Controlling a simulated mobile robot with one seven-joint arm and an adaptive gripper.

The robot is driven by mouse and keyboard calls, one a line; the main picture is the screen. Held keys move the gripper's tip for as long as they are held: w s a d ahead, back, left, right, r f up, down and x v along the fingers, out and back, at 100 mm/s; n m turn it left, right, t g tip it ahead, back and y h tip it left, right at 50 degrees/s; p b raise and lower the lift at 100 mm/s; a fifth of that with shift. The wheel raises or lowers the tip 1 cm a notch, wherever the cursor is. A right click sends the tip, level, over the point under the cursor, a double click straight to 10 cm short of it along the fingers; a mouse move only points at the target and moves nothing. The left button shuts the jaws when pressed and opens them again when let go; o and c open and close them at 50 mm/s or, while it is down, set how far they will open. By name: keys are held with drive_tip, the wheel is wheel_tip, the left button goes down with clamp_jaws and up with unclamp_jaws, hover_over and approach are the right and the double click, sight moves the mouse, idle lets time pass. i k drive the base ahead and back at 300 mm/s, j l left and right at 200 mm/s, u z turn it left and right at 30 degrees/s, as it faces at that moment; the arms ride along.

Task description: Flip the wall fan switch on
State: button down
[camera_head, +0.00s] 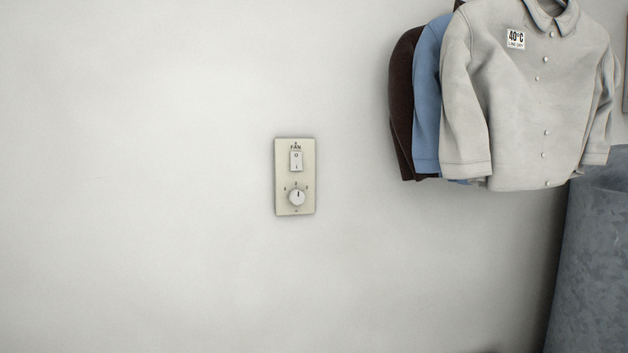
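A cream wall plate (281,180) is fixed upright on the white wall near the middle of the head view. It is labelled FAN at the top. The white fan rocker switch (296,161) sits in its upper half, marked O above and I below. I cannot tell from this view which end of the rocker is pressed in. A round white dial (296,198) with a dark pointer line facing up sits below the switch, with small marks around it. My gripper is not in view.
A pale grey shirt (505,100) with a 40°C tag hangs at the upper right, in front of a blue garment (427,95) and a dark brown one (402,95). A grey-blue mottled surface (595,260) fills the lower right. The wall around the plate is bare.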

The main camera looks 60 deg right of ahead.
sight(296, 158)
drive_tip(key=z, duration=1.7)
